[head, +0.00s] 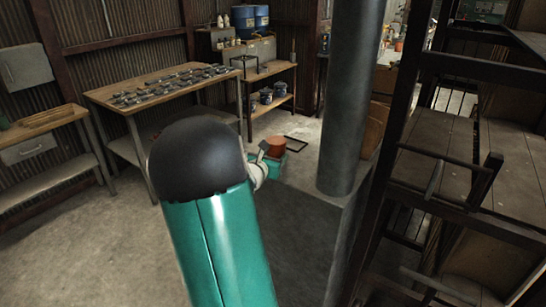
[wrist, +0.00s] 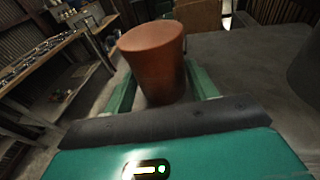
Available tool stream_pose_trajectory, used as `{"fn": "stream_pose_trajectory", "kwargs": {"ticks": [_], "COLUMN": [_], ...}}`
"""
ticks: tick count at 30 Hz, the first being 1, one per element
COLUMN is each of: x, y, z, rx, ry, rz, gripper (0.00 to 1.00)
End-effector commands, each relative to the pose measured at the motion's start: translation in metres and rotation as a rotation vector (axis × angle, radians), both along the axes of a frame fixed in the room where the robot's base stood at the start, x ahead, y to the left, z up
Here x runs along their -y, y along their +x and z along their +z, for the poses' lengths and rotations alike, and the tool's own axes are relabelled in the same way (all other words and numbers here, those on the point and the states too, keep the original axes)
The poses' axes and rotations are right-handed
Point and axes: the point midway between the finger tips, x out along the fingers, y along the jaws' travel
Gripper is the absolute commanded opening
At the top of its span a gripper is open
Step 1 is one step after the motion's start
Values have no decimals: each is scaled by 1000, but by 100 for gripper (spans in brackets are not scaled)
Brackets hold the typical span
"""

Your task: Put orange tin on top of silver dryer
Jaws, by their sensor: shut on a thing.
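The orange tin (wrist: 153,60) stands roughly upright between the two green fingers of my gripper (wrist: 160,76) in the wrist view. My gripper is shut on it. In the head view the tin (head: 275,146) shows small beyond my arm, in my green gripper (head: 272,158), partly hidden by the arm and wrist. I cannot pick out a silver dryer for sure in either view. A flat dark grey surface (head: 300,235) lies below and to the right of my gripper; I cannot tell what it is.
A workbench (head: 165,92) with many small metal parts stands to the left. A shelf with dark tins (head: 265,97) is behind. A thick grey column (head: 350,110) rises right of my gripper. A dark rack (head: 440,170) fills the right. Concrete floor (head: 100,240) is clear at left.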

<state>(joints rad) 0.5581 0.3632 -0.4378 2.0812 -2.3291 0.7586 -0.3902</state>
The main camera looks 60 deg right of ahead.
Motion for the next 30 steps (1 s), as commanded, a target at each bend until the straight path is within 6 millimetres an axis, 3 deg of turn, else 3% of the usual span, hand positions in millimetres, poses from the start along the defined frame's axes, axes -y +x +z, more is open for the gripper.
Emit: {"fn": "stream_pose_trajectory", "kwargs": {"ticks": [6, 7, 9, 10, 21, 26, 30], "x": [0, 0, 0, 0, -2, -26, -56], "y": [0, 0, 0, 0, 0, 0, -1], "z": [-4, -4, -4, -4, 1, 4, 9], "rx": [0, 0, 0, 0, 1, 2, 3], "ry": [-1, 1, 1, 1, 0, 2, 0], "rz": [-1, -1, 0, 0, 1, 3, 4], "gripper": [26, 63, 77, 79, 79, 79, 79]}}
